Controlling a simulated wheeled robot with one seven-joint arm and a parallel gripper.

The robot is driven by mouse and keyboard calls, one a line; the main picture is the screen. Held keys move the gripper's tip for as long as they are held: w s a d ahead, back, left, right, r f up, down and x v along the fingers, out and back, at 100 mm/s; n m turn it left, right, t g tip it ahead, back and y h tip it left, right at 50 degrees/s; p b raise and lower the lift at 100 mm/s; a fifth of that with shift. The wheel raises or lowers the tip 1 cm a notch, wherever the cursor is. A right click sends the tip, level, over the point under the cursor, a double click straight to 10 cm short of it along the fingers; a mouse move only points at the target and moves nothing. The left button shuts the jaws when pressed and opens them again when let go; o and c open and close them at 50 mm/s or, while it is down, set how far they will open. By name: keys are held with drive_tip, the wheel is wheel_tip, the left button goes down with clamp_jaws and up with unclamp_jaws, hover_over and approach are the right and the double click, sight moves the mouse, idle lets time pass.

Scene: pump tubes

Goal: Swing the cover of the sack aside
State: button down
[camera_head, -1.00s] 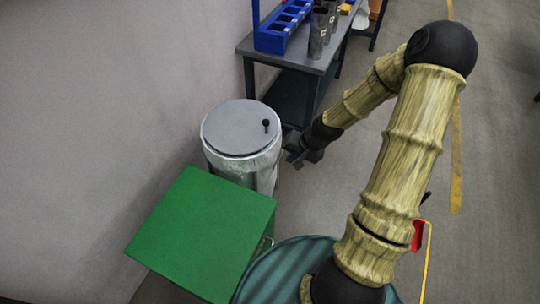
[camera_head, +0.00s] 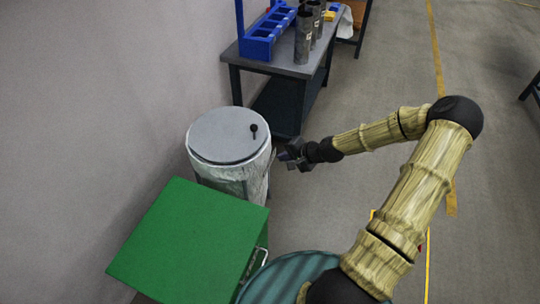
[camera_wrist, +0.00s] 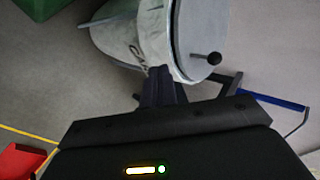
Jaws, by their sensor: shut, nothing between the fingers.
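The sack (camera_head: 240,180) is a pale, cylinder-shaped container standing on the floor near the wall. Its round grey cover (camera_head: 222,134) lies flat on top, with a small black knob (camera_head: 254,129) near the right edge. In the wrist view the sack (camera_wrist: 120,35) is at the top, with dark lettering on its side, and the cover (camera_wrist: 200,30) and knob (camera_wrist: 207,59) show. My gripper (camera_head: 286,156) is just right of the sack, a little below the cover's level. In the wrist view my gripper (camera_wrist: 160,80) is shut and empty, its tips overlapping the sack's edge; contact cannot be told.
A green-topped cabinet (camera_head: 190,240) stands in front of the sack. Behind it is a grey workbench (camera_head: 285,62) with a blue rack (camera_head: 268,36) and metal tubes (camera_head: 303,38). The floor to the right is open, with yellow lines.

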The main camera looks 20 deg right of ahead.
approach(259, 154)
wheel_tip(259, 154, down, 4)
drive_tip(key=a, duration=0.3)
drive_tip(key=w+a, duration=0.2)
drive_tip(key=w, duration=0.1)
drive_tip(key=shift+r+b, duration=0.1)
drive_tip(key=shift+b, duration=0.25)
drive_tip(key=shift+w+a, duration=0.1)
drive_tip(key=shift+a, duration=0.05)
